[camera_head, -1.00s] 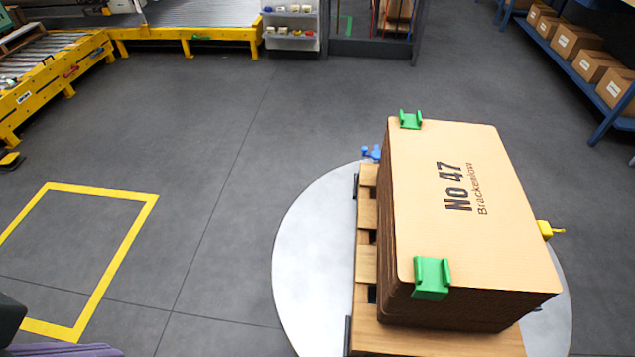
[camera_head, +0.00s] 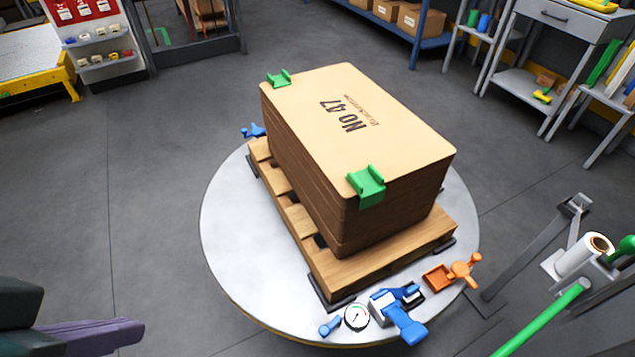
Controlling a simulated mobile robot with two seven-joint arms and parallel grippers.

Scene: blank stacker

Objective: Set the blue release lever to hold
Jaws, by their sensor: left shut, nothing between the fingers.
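A blue device with a blue handle (camera_head: 402,312) sits at the near edge of the round grey turntable (camera_head: 235,235). A smaller blue lever (camera_head: 330,326) lies left of it, beside a round gauge (camera_head: 357,317). Another blue part (camera_head: 253,131) shows at the stack's far left side. I cannot tell for sure which one is the release lever, or read any hold mark. My left gripper (camera_head: 128,330), purple, is shut and empty at the lower left, well left of the blue parts. My right gripper is not in view.
A cardboard stack (camera_head: 400,125) with green clips (camera_head: 367,186) stands on a wooden pallet (camera_head: 380,262) on the turntable. An orange handle device (camera_head: 455,272) sits right of the blue one. A stand with a white roll (camera_head: 585,255) is at the right. The floor at left is clear.

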